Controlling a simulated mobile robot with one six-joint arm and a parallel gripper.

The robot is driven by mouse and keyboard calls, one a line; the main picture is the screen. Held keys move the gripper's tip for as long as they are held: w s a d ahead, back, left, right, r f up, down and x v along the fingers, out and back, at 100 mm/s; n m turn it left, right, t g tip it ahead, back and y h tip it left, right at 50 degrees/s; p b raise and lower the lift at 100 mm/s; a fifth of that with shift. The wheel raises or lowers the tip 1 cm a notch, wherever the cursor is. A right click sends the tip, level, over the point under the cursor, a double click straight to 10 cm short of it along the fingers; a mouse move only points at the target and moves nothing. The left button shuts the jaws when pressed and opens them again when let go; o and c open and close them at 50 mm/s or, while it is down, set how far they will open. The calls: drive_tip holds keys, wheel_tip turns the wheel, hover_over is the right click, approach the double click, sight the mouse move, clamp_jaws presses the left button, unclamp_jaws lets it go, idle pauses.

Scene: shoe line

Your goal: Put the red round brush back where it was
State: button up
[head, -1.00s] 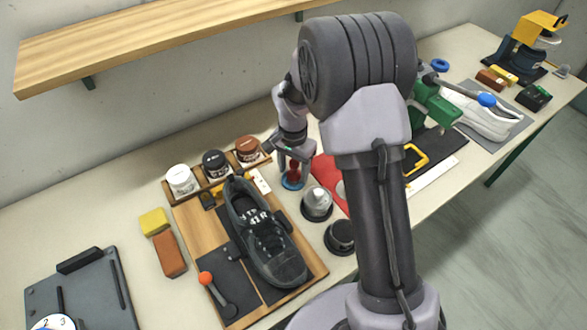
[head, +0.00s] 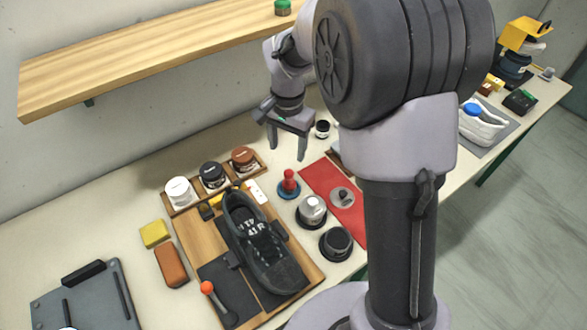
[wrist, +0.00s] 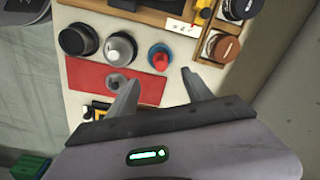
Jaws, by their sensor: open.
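The red round brush (head: 289,180) stands upright on the bench, its red knob rising from a blue round base. It is between the jar rack and the red mat, behind the silver-topped round brush (head: 311,208). It also shows in the wrist view (wrist: 159,57), just beyond my fingertips. My gripper (head: 287,149) is open and empty, raised above and behind the red brush, apart from it. Both fingers show in the wrist view (wrist: 160,80) with nothing between them.
A black round brush (head: 336,243) stands in front of the silver one. The red mat (head: 325,178) lies to the right with a grey round piece on it. A rack with several jars (head: 212,174) and a dark shoe (head: 262,240) on a board are left. A wooden shelf (head: 150,55) hangs above.

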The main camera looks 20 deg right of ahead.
drive_tip(key=s+a+r+n+t, duration=0.1)
drive_tip(key=s+r+n+t, duration=0.1)
drive_tip(key=s+r, duration=0.75)
drive_tip(key=s+a+r+n+t+y, duration=0.1)
drive_tip(key=s+a+r+n+t, duration=0.1)
drive_tip(key=s, duration=1.2)
wheel_tip(320, 180, up, 2)
drive_tip(key=shift+s+a+n+t+y, duration=0.2)
drive_tip(key=shift+s+n+t+y, duration=0.15)
drive_tip(key=shift+t, duration=0.35)
drive_tip(key=shift+w, duration=0.1)
drive_tip(key=shift+f+b, duration=2.7)
drive_tip(key=shift+b, duration=0.05)
